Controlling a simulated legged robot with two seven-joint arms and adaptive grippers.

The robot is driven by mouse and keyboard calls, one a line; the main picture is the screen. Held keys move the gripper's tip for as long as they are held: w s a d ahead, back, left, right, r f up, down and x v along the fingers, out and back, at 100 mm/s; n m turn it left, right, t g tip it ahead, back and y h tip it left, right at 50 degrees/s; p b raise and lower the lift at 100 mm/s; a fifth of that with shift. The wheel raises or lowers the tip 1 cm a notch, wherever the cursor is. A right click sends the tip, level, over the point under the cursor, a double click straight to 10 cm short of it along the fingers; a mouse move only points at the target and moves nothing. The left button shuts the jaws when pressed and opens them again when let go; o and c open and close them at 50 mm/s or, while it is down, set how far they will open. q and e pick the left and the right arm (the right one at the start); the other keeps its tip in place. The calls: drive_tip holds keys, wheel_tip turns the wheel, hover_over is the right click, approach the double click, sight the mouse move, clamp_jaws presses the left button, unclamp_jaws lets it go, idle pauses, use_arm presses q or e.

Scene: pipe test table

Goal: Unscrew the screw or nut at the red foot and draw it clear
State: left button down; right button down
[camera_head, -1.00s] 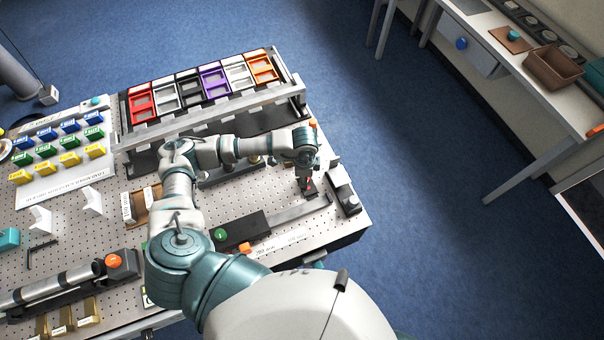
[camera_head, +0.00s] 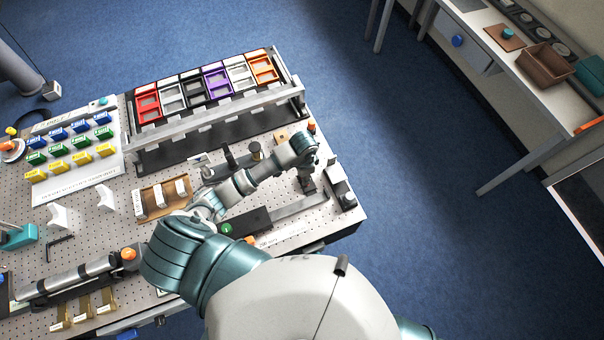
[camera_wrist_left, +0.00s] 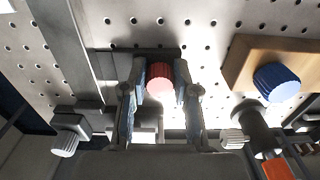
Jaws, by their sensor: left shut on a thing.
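In the left wrist view a red ribbed round head (camera_wrist_left: 160,80) sits between the two fingers of my left gripper (camera_wrist_left: 160,72), which is shut on it. A dark block (camera_wrist_left: 108,62) lies behind the fingers, by the perforated table top. In the head view my left gripper (camera_head: 306,180) points down at the table's right end, beside a grey metal bar (camera_head: 300,205). There the red head is hidden by the gripper and wrist. The head's thread and any gap below it cannot be seen. My right gripper is in no view.
In the left wrist view a wooden block with a blue knob (camera_wrist_left: 278,82) stands right of the gripper, and white ribbed knobs (camera_wrist_left: 65,143) (camera_wrist_left: 233,138) stand on either side. In the head view a dark grey block (camera_head: 342,186) stands close right; a rack of coloured trays (camera_head: 205,85) stands behind.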

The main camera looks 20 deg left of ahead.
use_arm(q)
drive_tip(key=shift+s+d+f, duration=0.2)
drive_tip(key=shift+d, duration=0.05)
drive_tip(key=c, duration=0.8)
unclamp_jaws()
drive_tip(key=shift+d+r, duration=0.1)
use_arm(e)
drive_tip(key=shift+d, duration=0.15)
use_arm(q)
drive_tip(key=shift+w, duration=0.1)
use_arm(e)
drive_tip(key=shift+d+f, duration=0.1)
use_arm(q)
drive_tip(key=o, duration=0.3)
drive_tip(key=shift+a, duration=0.2)
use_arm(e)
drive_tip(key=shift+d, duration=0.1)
use_arm(q)
drive_tip(key=shift+w+a, duration=0.1)
drive_tip(key=shift+w, duration=0.2)
